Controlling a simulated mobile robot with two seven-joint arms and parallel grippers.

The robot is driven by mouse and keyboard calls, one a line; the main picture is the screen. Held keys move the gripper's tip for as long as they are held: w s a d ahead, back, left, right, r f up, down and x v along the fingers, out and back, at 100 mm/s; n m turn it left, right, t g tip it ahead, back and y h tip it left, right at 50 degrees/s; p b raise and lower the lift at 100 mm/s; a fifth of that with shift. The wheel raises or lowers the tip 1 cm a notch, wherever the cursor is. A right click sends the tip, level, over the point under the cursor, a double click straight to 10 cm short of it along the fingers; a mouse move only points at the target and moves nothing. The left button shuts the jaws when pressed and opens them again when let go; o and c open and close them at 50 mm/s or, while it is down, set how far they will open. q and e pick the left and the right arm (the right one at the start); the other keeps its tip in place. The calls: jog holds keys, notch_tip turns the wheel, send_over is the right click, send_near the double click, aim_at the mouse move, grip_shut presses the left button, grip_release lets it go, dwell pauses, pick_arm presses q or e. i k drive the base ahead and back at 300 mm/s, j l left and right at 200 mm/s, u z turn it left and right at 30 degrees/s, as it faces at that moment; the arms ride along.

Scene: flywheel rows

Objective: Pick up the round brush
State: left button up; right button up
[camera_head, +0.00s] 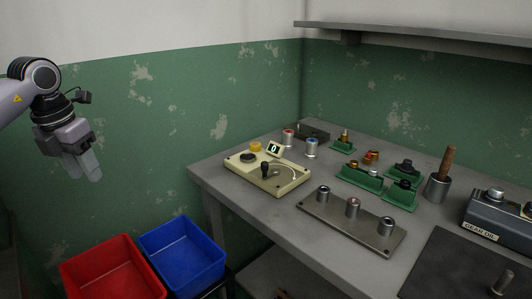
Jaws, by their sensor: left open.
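A brown wooden handle (448,161) stands slightly tilted in a grey metal cup (436,190) on the right part of the table. It looks like the round brush; its lower end is hidden inside the cup. My left gripper (90,170) is at the far left, in the air in front of the green wall. It is open and empty, pointing down, far from the cup and the table. My right gripper is not in view.
The grey table (233,189) holds a beige device (268,181), a metal plate with posts (334,228), green holders (361,180), a "GEAR OIL" box (481,229) and a dark mat (447,262). Red (78,281) and blue (172,269) bins stand left. A shelf (420,34) hangs above.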

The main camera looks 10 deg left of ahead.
aim_at(444, 165)
jog(key=i+z, duration=0.1)
jog(key=z, duration=0.3)
jog(key=j+z, duration=0.1)
jog(key=z, duration=0.3)
jog(key=i+j+z, duration=0.1)
jog(key=z, duration=0.3)
jog(key=i+j+z, duration=0.15)
jog(key=z, duration=0.3)
jog(key=i+j+z, duration=0.15)
jog(key=j+z, duration=0.15)
jog(key=z, duration=0.15)
jog(key=i+j+z, duration=0.1)
jog(key=j+z, duration=0.15)
jog(key=z, duration=0.25)
